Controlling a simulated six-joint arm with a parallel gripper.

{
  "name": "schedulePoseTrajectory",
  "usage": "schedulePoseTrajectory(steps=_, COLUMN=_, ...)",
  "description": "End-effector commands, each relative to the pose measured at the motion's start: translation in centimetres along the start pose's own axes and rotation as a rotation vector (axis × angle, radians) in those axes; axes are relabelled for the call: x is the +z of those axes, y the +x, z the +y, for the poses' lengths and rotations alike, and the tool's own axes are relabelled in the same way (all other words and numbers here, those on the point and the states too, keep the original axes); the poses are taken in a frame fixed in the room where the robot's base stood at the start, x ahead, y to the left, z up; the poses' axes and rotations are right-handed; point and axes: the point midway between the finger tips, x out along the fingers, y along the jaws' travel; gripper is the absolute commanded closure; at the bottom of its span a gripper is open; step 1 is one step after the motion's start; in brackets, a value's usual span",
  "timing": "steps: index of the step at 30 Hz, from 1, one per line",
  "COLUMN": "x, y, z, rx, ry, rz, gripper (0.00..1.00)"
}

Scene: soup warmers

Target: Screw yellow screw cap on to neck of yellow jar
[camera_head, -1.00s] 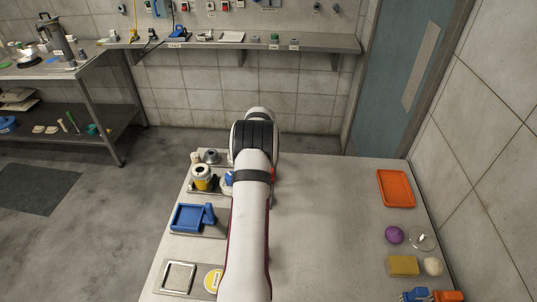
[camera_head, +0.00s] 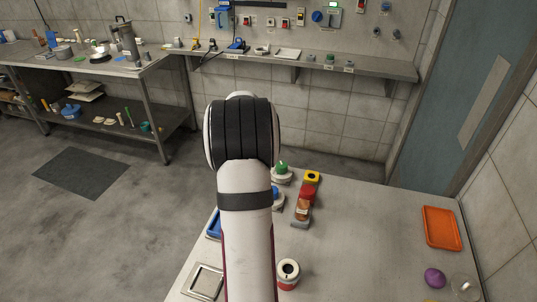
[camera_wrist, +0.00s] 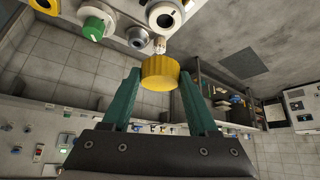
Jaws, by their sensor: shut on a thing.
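In the wrist view, my gripper (camera_wrist: 160,88) has its two green fingers shut on the yellow screw cap (camera_wrist: 160,73), one on each side. In the head view my arm hides the gripper, the cap and the yellow jar.
A green knob (camera_wrist: 93,28) and a grey ring-shaped part (camera_wrist: 137,38) sit near the jar. In the head view, a red jar with white top (camera_head: 288,270) stands right of my arm, red items (camera_head: 306,194) behind it.

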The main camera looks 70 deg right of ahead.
Motion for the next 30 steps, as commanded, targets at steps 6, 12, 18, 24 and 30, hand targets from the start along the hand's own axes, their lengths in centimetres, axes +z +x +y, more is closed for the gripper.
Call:
schedulePoseTrajectory(steps=6, x=0.1, y=-0.1, z=-0.3, rx=-0.004, ry=-0.005, rz=0.0, gripper=1.0)
schedulePoseTrajectory(steps=12, x=0.3, y=0.3, z=-0.3, rx=-0.004, ry=-0.004, rz=0.0, gripper=1.0)
schedulePoseTrajectory(steps=18, x=1.8, y=2.3, z=-0.2, rx=-0.004, ry=-0.004, rz=-0.002, gripper=1.0)
schedulePoseTrajectory(steps=24, x=2.9, y=4.0, z=-0.3, rx=-0.005, ry=-0.003, rz=0.0, gripper=1.0)
schedulePoseTrajectory(steps=30, x=3.3, y=4.7, z=-0.2, rx=-0.003, ry=-0.004, rz=0.001, gripper=1.0)
